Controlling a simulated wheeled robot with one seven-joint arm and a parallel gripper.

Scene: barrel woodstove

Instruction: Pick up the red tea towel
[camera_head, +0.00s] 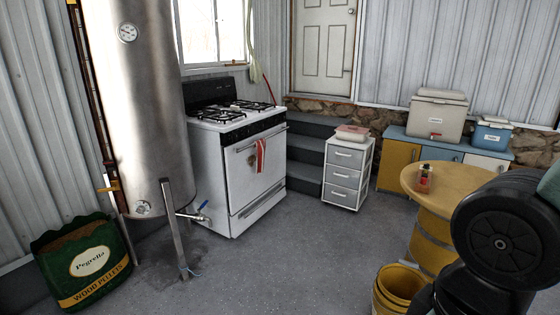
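A red and white striped tea towel (261,156) hangs over the handle bar of the white stove's oven door (255,172), near the middle of the picture. It hangs down the front of the door. A small brownish item seems to lie against its left side, too small to make out. A dark, rounded part of my arm fills the lower right corner. My gripper is not in view, so its state and its place relative to the towel do not show.
A steel tank (140,110) stands left of the stove, with a tap and post (175,230) in front. A pellet bag (85,262), drawer unit (347,171), round table (450,182) and yellow bucket (398,288) stand around. The grey floor (290,250) before the stove is clear.

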